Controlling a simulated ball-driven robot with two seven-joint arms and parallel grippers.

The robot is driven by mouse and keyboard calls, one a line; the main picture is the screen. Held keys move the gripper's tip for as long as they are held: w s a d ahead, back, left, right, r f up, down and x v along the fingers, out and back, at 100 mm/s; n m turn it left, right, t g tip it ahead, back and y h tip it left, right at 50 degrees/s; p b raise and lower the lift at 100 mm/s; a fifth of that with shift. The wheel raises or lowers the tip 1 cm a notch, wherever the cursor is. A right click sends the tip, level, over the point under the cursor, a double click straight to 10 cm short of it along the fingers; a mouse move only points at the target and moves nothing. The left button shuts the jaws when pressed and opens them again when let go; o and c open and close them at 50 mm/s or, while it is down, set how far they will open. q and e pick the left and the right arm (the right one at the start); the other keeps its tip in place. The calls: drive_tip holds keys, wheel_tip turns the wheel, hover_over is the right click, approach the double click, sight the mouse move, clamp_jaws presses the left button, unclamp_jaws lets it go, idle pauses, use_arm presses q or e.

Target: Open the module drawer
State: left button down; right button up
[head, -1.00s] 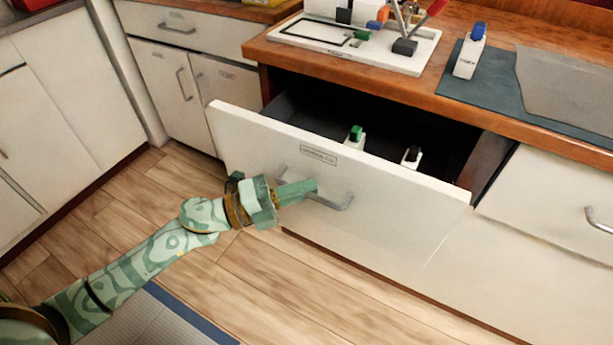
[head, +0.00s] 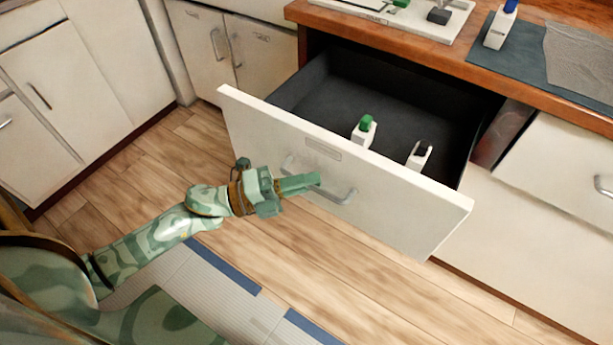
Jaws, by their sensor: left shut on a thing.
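The module drawer (head: 400,205) is a white-fronted drawer with a dark inside, pulled well out from under the wooden counter. A small label sits on its front above a grey bar handle (head: 338,197). Inside stand two white modules, one with a green top (head: 364,130) and one with a dark top (head: 419,155). My left gripper (head: 312,181) is shut on the handle, near its middle; its fingers hide part of the bar. My right gripper is not in view.
The wooden counter (head: 420,48) holds a white board (head: 450,22) and a white module with a blue top (head: 499,27) on a dark mat (head: 480,60). White cabinets (head: 70,90) stand at the left. The wooden floor (head: 330,260) before the drawer is clear.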

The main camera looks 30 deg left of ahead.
use_arm(q)
drive_tip(key=shift+f, duration=0.1)
drive_tip(key=c, duration=1.5)
unclamp_jaws()
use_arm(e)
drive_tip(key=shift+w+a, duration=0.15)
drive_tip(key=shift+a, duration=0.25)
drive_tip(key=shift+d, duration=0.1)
